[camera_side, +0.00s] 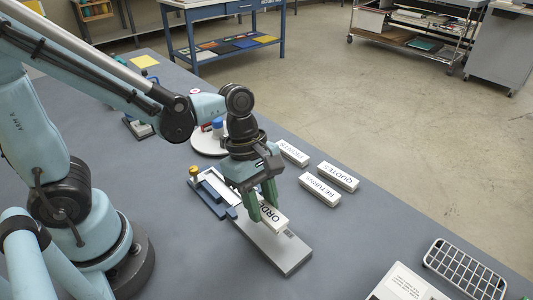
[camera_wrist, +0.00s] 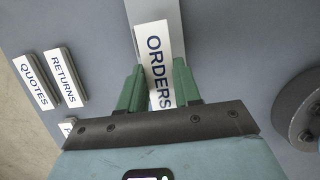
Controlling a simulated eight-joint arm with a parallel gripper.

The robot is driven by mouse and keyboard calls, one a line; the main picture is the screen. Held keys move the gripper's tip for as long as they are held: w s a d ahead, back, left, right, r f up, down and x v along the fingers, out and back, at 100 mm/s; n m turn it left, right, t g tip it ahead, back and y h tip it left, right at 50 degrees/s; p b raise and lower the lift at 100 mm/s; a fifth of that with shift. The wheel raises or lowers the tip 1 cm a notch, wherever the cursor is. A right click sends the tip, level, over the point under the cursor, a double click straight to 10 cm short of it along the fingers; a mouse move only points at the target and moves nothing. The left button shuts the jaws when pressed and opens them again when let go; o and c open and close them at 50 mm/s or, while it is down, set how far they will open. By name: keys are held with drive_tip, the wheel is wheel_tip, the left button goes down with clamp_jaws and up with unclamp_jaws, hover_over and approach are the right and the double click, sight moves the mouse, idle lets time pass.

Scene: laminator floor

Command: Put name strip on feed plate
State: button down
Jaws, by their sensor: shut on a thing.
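The white name strip (camera_side: 274,215) reading ORDERS is between the green fingers of my gripper (camera_side: 264,212), which is shut on it. In the wrist view the strip (camera_wrist: 158,62) sits between the fingertips of my gripper (camera_wrist: 158,88), tilted slightly, with its far end beyond them. The grey feed plate (camera_side: 284,254) lies below, reaching toward the front of the bench from the blue and white machine (camera_side: 213,195). The strip is over the plate's machine-side part; I cannot tell whether it touches the plate. The plate (camera_wrist: 152,10) also shows behind the strip in the wrist view.
Strips reading RETURNS (camera_side: 319,191) and QUOTES (camera_side: 338,177), plus a partly hidden strip (camera_side: 292,153), lie right of my gripper. A round white tray (camera_side: 207,148) with small items stands behind. A wire rack (camera_side: 464,270) is at front right. Bench beside the plate is clear.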

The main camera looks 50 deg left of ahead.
sight(262, 226)
drive_tip(key=shift+f, duration=1.95)
drive_tip(key=shift+f, duration=0.2)
drive_tip(key=c, duration=0.8)
unclamp_jaws()
drive_tip(key=v, duration=1.2)
drive_tip(key=shift+r, duration=0.15)
drive_tip(key=shift+a+m+t, duration=0.4)
drive_tip(key=shift+a+m, duration=0.05)
drive_tip(key=shift+m, duration=0.35)
drive_tip(key=a+m+t+y, duration=0.1)
drive_tip(key=a+m+t, duration=0.1)
drive_tip(key=m, duration=0.3)
drive_tip(key=w+a+m+t+y, duration=0.1)
drive_tip(key=a+m+t, duration=0.1)
drive_tip(key=m, duration=0.4)
drive_tip(key=w+a+m+t+y, duration=0.1)
drive_tip(key=a+m+t, duration=0.1)
drive_tip(key=m, duration=0.3)
drive_tip(key=shift+a+r, duration=0.2)
drive_tip(key=shift+a, duration=0.6)
